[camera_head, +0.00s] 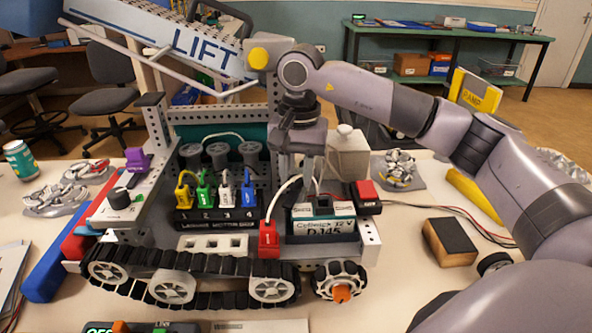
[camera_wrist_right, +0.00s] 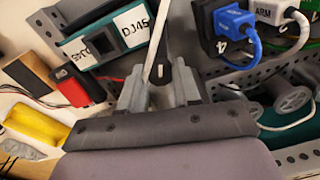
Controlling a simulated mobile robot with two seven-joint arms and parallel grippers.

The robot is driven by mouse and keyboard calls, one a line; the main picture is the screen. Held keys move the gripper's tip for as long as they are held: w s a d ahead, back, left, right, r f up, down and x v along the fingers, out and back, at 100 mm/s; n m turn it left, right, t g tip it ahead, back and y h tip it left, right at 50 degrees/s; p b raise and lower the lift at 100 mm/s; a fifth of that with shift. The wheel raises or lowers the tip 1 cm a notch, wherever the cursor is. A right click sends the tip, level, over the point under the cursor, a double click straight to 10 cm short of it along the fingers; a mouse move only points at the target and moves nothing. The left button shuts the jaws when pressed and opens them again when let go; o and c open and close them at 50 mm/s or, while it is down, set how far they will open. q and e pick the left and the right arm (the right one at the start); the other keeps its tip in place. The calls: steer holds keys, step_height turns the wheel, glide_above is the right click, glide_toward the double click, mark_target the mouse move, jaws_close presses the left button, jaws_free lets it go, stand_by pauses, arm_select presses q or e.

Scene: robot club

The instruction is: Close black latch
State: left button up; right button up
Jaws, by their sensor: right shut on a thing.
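A small black piece (camera_wrist_right: 159,76), which looks like the black latch, sits between the fingertips of my right gripper (camera_wrist_right: 158,92) in the right wrist view. The gripper is shut on it. In the head view my right gripper (camera_head: 304,178) points down just behind the labelled battery (camera_head: 322,222) on the tracked robot. The fingers hide most of the latch there, and I cannot tell its angle. The battery also shows at upper left in the right wrist view (camera_wrist_right: 134,22). My left gripper is not in view.
A white cable with a red plug (camera_head: 268,238) runs close to the fingers. A red-topped block (camera_head: 366,192) is right of the battery. Coloured plugs (camera_head: 225,192) stand to the left. The grey ramp marked LIFT (camera_head: 185,45) rises behind. A brown block (camera_head: 450,240) lies on the table.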

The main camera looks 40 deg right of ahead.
mark_target(298, 178)
steer(key=shift+n, duration=2)
steer(key=o, duration=1.1)
steer(key=shift+c, duration=0.2)
steer(key=shift+d+r, duration=0.15)
steer(key=shift+r, duration=3.45)
